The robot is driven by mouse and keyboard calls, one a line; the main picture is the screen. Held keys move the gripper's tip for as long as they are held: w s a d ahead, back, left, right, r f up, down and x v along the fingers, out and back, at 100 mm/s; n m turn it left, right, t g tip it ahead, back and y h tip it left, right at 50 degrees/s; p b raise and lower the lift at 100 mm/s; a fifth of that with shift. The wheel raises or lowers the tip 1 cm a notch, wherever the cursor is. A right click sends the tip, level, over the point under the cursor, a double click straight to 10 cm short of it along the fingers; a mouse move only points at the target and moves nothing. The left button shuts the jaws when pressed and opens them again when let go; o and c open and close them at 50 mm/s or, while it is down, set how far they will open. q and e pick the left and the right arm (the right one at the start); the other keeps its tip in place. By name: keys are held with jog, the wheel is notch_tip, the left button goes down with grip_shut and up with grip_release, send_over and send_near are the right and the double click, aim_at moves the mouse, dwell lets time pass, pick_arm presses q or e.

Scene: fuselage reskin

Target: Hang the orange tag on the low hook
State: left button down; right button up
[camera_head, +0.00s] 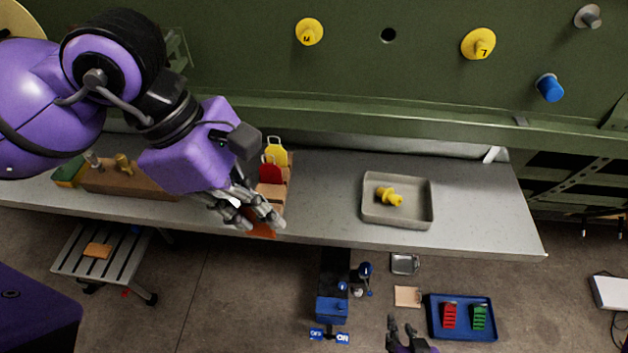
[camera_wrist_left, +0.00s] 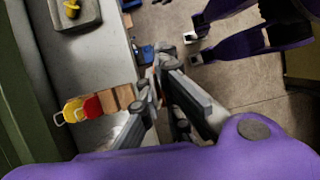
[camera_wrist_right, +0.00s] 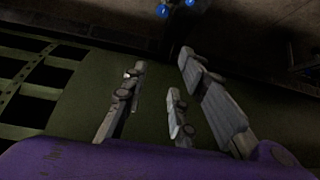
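An orange piece (camera_head: 262,233), likely the orange tag, shows below my left gripper's fingers at the bench's front edge. The fingers hide most of it. My right gripper (camera_wrist_right: 160,75) is open and empty, low in front of the bench. No hook is clearly identifiable; pegs on the green panel include a lower blue one (camera_head: 550,88).
A red tag (camera_head: 270,172) and a yellow tag (camera_head: 277,155) stand in the wooden stand. A grey tray (camera_head: 368,212) with a yellow fitting is on the bench (camera_head: 325,205). A blue tray (camera_head: 436,330) and a stool (camera_head: 75,262) are below.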

dwell(0.3)
